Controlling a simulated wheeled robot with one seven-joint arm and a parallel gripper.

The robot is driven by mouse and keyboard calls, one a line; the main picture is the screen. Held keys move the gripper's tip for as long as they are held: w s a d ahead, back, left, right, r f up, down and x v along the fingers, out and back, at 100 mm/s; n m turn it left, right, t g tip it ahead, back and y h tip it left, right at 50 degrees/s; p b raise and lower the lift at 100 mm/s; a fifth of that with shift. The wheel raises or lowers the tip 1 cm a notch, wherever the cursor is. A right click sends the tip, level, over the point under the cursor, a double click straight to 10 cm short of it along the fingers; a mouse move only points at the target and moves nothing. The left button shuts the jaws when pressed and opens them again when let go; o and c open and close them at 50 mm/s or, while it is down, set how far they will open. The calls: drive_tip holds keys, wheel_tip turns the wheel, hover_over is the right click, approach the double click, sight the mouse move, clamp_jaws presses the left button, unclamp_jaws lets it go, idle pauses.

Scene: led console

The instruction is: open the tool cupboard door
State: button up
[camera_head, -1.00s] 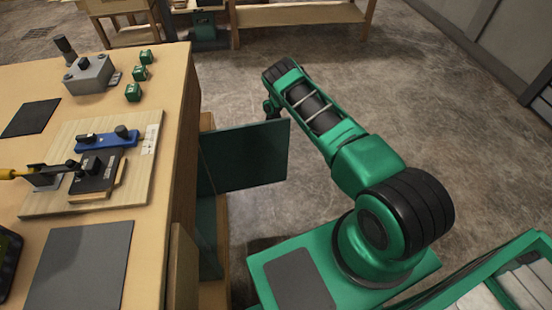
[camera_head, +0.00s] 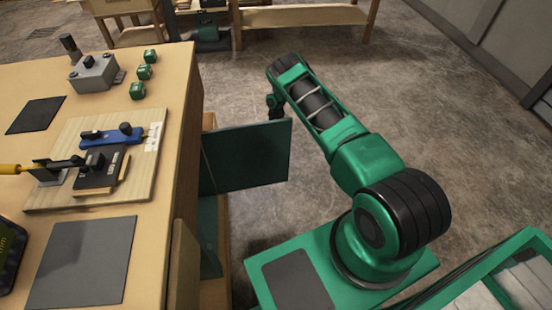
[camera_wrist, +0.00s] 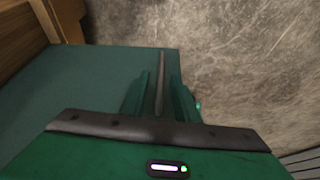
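The tool cupboard door (camera_head: 248,158) is a dark green panel. In the head view it stands swung well out from the side of the workbench, with an opening behind it. The wrist view shows the door (camera_wrist: 75,85) filling the left, with a dark upright bar (camera_wrist: 161,75), seemingly its handle, near its free edge. My gripper (camera_wrist: 161,92) has one green finger on each side of this bar, with a narrow gap showing on both sides. In the head view my gripper is at the door's far side, its fingertips mostly hidden.
The wooden workbench (camera_head: 185,110) stands left, carrying a clamp fixture, small green cubes and dark mats. Open concrete floor (camera_head: 400,110) lies beyond and right of the door. A green-framed cart or tray (camera_head: 480,265) is at the lower right.

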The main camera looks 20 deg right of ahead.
drive_tip(key=a+v, duration=0.1)
drive_tip(key=v, duration=0.7)
drive_tip(key=shift+w+d, duration=0.15)
drive_tip(key=shift+d, duration=0.2)
